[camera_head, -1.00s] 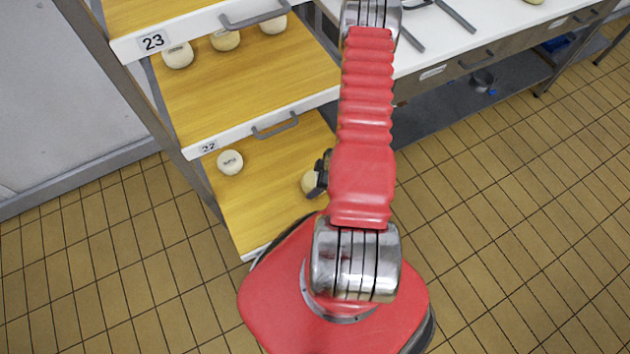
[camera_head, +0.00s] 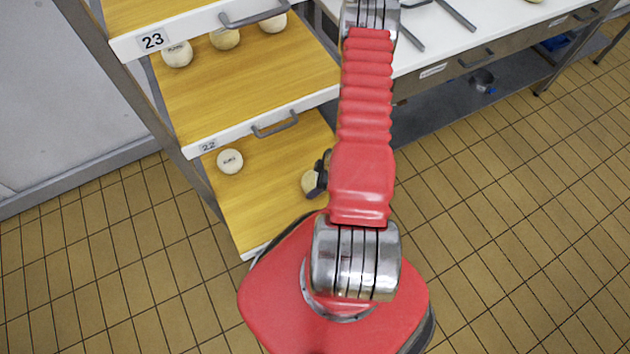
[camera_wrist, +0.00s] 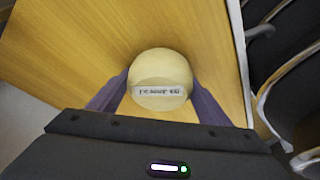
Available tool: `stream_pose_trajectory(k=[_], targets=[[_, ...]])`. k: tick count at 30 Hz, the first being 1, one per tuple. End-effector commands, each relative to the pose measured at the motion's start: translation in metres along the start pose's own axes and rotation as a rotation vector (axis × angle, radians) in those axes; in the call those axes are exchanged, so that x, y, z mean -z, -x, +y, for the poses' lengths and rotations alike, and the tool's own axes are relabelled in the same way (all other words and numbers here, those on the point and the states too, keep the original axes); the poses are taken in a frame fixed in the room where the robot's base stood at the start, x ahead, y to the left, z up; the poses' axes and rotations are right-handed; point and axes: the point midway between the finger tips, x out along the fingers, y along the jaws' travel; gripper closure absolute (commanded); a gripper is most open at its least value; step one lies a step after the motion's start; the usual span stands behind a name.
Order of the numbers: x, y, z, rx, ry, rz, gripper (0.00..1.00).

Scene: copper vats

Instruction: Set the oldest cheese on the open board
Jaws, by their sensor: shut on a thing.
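My gripper (camera_head: 318,182) is shut on a round, pale cheese (camera_head: 309,182) at the right side of the lowest wooden board (camera_head: 262,205). The wrist view shows the held cheese (camera_wrist: 160,75) between the two dark fingers, with a label strip too blurred to read surely. Wood lies behind it; I cannot tell whether it touches the board. Another labelled cheese (camera_head: 230,161) sits on the same board, toward its back left. Its label is too small to read. Several cheeses, such as one at the left (camera_head: 177,54), sit on the board above.
The shelf rack has a board marked 23 (camera_head: 153,41) at the top and a 22 plate (camera_head: 208,146) lower down. A white worktop (camera_head: 450,45) with grey tools stands at the right. The tiled floor (camera_head: 500,200) at right is clear.

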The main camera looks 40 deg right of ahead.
Motion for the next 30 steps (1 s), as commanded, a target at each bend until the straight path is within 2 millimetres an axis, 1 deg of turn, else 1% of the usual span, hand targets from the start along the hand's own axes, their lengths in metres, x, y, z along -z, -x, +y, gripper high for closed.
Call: stream_pose_trajectory(k=[4, 5, 14, 23, 30], targets=[[0.0, 0.0, 0.0, 0.0, 0.0, 0.0, 0.63], [0.0, 0.0, 0.0, 0.0, 0.001, 0.0, 0.28], [0.0, 0.0, 0.0, 0.001, 0.001, 0.0, 0.07], [0.001, 0.001, 0.0, 0.001, 0.001, -0.001, 0.07], [0.005, 0.012, 0.0, 0.0, 0.0, 0.0, 0.07]])
